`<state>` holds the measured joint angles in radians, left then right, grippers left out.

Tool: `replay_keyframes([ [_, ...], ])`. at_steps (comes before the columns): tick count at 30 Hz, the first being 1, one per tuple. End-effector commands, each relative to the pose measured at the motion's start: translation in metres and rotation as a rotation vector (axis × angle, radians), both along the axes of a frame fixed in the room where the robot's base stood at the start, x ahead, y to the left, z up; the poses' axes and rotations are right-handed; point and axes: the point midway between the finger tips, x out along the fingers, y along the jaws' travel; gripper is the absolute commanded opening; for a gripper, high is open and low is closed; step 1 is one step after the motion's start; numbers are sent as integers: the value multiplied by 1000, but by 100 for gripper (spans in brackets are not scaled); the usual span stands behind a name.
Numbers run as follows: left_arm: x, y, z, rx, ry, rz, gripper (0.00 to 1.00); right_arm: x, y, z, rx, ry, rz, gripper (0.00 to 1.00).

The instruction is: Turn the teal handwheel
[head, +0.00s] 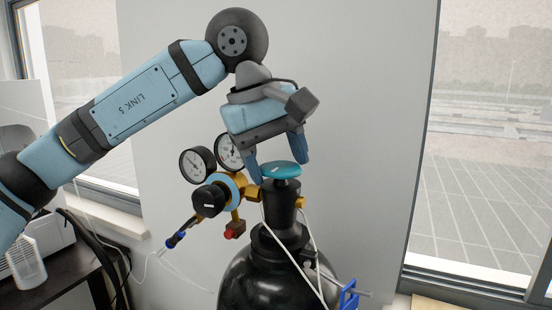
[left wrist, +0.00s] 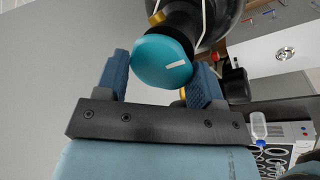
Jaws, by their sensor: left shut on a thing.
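The teal handwheel (head: 281,170) sits on top of the dark valve (head: 284,206) of a black gas cylinder (head: 268,276). In the left wrist view the handwheel (left wrist: 162,62) shows its round top with a short white mark, between the two blue fingers. My left gripper (head: 277,164) comes down from above and is shut on the handwheel, with a finger on either side of its rim. The exact contact of the fingers is partly hidden. My right gripper is not in view.
A brass regulator with two gauges (head: 197,164) and a black knob (head: 209,200) sticks out left of the valve, close to my fingers. A white cord (head: 313,240) hangs around the cylinder neck. A blue clamp (head: 349,295) stands at lower right. A plain panel (head: 365,130) is behind.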

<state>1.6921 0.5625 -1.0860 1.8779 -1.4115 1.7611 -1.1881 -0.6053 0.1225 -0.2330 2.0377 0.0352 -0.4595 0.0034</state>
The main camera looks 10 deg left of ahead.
Motion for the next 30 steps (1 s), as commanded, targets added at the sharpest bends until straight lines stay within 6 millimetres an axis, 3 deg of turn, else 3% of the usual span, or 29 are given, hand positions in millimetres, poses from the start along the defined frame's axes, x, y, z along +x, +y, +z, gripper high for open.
replay_keyframes([
  [4, 0, 0, 0, 1, 1, -2, 39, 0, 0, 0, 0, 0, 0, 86],
  [5, 0, 0, 0, 1, 1, -2, 67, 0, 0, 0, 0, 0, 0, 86],
  [7, 0, 0, 0, 1, 1, -2, 83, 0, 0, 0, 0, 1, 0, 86],
  [8, 0, 0, 0, 0, 1, -1, 86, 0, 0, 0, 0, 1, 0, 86],
  [16, 0, 0, 1, 0, 0, 0, 86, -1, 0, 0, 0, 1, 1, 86],
  [20, -2, 2, 10, 0, -1, 0, 86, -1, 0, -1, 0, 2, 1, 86],
  [30, -14, 21, 79, -2, -3, -1, 86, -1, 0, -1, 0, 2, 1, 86],
])
